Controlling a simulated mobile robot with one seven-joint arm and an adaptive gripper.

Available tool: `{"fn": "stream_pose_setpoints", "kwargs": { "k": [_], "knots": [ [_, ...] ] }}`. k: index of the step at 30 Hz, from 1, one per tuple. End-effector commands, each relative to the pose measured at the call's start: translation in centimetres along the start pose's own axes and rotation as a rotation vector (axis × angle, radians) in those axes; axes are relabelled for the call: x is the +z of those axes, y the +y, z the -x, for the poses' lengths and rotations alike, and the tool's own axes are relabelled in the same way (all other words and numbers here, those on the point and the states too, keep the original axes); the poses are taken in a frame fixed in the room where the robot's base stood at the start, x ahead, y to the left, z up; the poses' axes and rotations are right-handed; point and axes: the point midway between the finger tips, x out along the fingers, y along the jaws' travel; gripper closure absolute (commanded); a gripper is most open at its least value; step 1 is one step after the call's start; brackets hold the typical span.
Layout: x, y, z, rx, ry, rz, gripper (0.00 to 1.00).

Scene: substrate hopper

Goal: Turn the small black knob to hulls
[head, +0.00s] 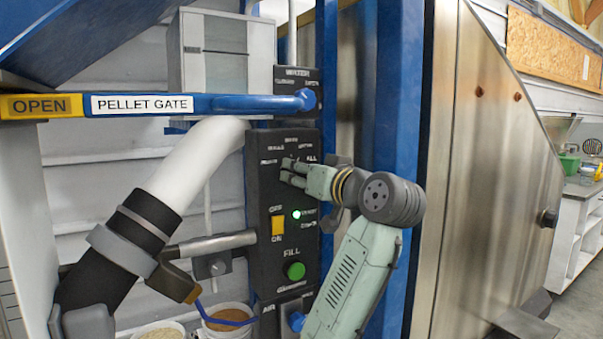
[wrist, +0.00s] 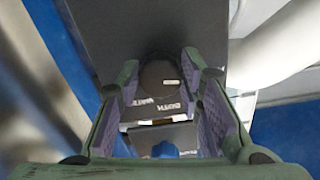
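The small black knob (wrist: 158,75) is on a black control panel (head: 262,205), below an arc of white labels. In the head view my gripper (head: 287,172) hides it. In the wrist view the knob sits between the two fingers of my gripper (wrist: 160,68), which stand apart on either side of it. I cannot tell whether the pads touch it. A short white mark on the knob lies on the side near the BOTH label (wrist: 183,104). The HULLS label (head: 276,148) is at the upper left of the arc and small. The exact setting is unclear.
Below on the panel are a yellow switch (head: 278,227), a lit green lamp (head: 296,214) and a green FILL button (head: 295,271). A blue pellet gate bar (head: 235,104) crosses above the knob. A white pipe (head: 197,160) runs at the left. A blue post (head: 397,90) stands at the right.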

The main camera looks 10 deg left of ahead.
Motion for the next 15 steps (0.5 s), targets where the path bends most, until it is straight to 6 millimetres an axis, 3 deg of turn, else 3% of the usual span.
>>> {"fn": "stream_pose_setpoints", "kwargs": {
  "k": [11,15],
  "knots": [
    [-0.01,-0.02,0.01,0.000,0.000,0.000,0.94],
    [-0.02,-0.02,0.01,0.000,0.000,-0.004,0.95]
  ]
}}
